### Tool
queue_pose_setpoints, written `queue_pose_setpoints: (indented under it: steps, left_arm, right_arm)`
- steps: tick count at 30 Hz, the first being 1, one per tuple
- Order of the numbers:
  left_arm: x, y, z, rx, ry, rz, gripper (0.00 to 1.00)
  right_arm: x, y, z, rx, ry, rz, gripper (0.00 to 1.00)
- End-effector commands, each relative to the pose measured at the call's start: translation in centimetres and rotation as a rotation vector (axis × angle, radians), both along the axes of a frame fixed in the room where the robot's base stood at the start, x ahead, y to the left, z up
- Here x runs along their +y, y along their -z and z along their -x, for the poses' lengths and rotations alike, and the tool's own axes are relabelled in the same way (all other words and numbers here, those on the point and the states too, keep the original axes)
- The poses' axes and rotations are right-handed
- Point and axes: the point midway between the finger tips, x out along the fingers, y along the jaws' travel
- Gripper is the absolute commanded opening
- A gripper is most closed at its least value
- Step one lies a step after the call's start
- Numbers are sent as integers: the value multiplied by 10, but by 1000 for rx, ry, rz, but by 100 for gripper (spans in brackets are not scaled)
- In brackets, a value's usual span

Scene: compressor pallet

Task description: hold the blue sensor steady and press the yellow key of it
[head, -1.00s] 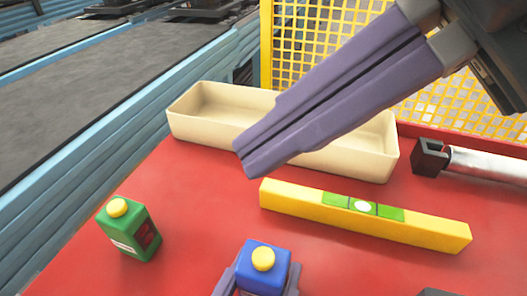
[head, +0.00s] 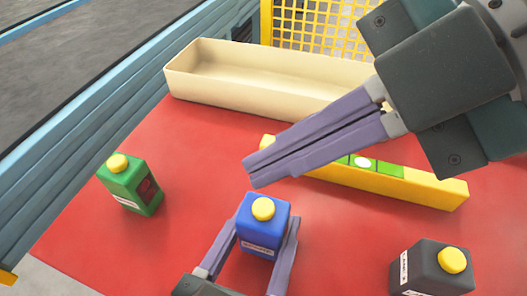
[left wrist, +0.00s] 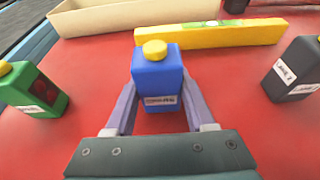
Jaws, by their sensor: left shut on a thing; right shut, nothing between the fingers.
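The blue sensor (head: 262,228) stands upright on the red table, with its round yellow key (head: 263,209) on top. It also shows in the left wrist view (left wrist: 157,82), with a white label on its near face. My left gripper (head: 268,238) is shut on the blue sensor, one finger along each side. My right gripper (head: 251,179) is shut and empty. Its fingertips are above the blue sensor and a little behind it in the head view, apart from the yellow key.
A green sensor (head: 130,187) stands to the left and a dark grey sensor (head: 430,271) to the right, each with a yellow key. A yellow spirit level (head: 430,192) lies behind, partly under my right fingers. A cream tray (head: 230,98) is at the back.

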Motion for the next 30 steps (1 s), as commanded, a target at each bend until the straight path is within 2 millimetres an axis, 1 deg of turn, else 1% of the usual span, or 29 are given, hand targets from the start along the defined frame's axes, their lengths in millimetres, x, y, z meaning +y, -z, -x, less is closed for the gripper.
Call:
queue_pose_setpoints:
  steps: [3,9,30]
  left_arm:
    - [0,0,0,0,0,0,0]
    - [0,0,0,0,0,0,0]
    - [0,0,0,0,0,0,0]
  right_arm:
    - [0,12,0,3,0,0,0]
    - [0,20,0,-1,0,1,0]
    - [0,21,0,-1,0,1,0]
